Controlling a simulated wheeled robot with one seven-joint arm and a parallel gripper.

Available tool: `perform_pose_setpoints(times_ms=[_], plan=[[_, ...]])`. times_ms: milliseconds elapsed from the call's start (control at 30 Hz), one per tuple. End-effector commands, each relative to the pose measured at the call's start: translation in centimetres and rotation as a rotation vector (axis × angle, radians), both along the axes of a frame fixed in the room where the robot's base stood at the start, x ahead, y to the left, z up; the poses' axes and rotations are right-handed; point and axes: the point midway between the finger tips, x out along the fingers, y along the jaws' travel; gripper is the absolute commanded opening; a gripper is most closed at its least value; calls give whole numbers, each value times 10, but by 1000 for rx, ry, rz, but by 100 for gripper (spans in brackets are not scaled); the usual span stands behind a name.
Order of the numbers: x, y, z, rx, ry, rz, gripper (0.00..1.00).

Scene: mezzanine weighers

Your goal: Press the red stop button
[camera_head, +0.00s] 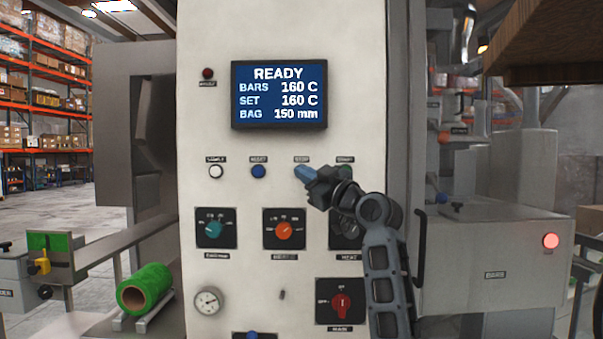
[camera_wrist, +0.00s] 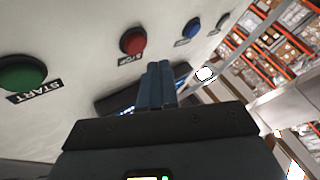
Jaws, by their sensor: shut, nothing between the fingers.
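The red stop button (camera_wrist: 133,41) shows in the wrist view, a round red cap with a STOP label under it on the pale panel. In the head view, the STOP label (camera_head: 301,160) shows, but the button is hidden behind my fingertips. My gripper (camera_head: 301,173) is in front of the panel with its blue fingers shut and nothing between them. In the wrist view the fingertips (camera_wrist: 159,66) appear just beside the red button, with a small gap in the picture. I see no contact.
A green START button (camera_wrist: 22,76) is to one side of the stop button; a blue button (camera_head: 258,171) and a white button (camera_head: 216,171) are to the other. A READY display (camera_head: 279,94) is above, and several knobs, including an orange one (camera_head: 284,231), are below.

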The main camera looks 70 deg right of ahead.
Motion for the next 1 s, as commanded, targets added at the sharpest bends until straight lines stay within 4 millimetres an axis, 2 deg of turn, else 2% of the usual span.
perform_pose_setpoints(times_ms=[433,1000], plan=[[-14,35,0,-1,0,0,0],[-15,37,0,0,1,0,0]])
